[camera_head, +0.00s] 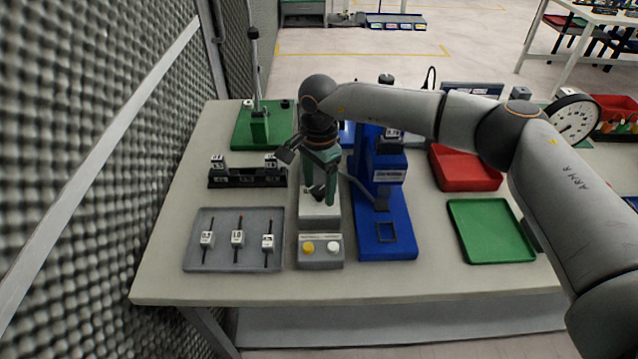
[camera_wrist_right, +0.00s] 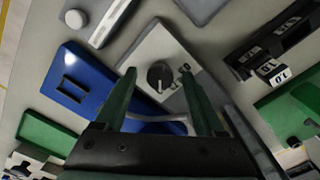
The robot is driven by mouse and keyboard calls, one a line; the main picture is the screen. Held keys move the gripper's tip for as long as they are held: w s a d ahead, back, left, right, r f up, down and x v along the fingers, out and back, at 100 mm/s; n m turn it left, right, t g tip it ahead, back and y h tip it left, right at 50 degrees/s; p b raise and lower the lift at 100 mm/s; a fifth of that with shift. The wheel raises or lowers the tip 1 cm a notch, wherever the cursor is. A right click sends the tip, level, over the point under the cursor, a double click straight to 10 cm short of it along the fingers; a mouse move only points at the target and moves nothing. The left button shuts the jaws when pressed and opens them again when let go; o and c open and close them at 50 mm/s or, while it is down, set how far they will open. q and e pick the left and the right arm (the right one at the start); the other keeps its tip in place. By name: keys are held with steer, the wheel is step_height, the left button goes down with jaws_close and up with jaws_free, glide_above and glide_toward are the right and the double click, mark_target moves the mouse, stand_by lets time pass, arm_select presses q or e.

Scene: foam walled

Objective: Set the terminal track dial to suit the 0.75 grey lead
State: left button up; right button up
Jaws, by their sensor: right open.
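The terminal track dial (camera_wrist_right: 160,76) is a round black knob with a pale pointer mark, on a pale plate in the right wrist view. My right gripper (camera_wrist_right: 158,76) has its green fingers apart, one to each side of the knob as seen there; contact cannot be told. In the head view my right gripper (camera_head: 319,185) points down over the grey-white block (camera_head: 320,221) and hides the dial. Several dark leads with white tags lie in the grey tray (camera_head: 218,258); tags 0.5 (camera_head: 207,239) and 1.0 (camera_head: 238,238) show, the right tag (camera_head: 268,242) is unclear. My left gripper is not in view.
A blue press (camera_head: 400,243) stands right of the dial block. A button box (camera_head: 321,261) with yellow and white buttons sits in front. A black rack (camera_head: 248,181) with labelled blocks and a green stand (camera_head: 245,133) lie left. A green tray (camera_head: 490,232) and red bin (camera_head: 466,170) stand right.

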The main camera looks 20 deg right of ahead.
jaws_close()
stand_by(0.4)
steer(key=shift+f+n+b, duration=0.1)
steer(key=shift+n+b, duration=0.55)
steer(key=shift+n, duration=0.05)
steer(key=shift+n+b, duration=0.75)
steer(key=shift+n, duration=0.45)
steer(key=shift+n+b, duration=0.55)
steer(key=shift+n, duration=0.65)
steer(key=shift+n+b, duration=0.4)
steer(key=shift+n, duration=0.8)
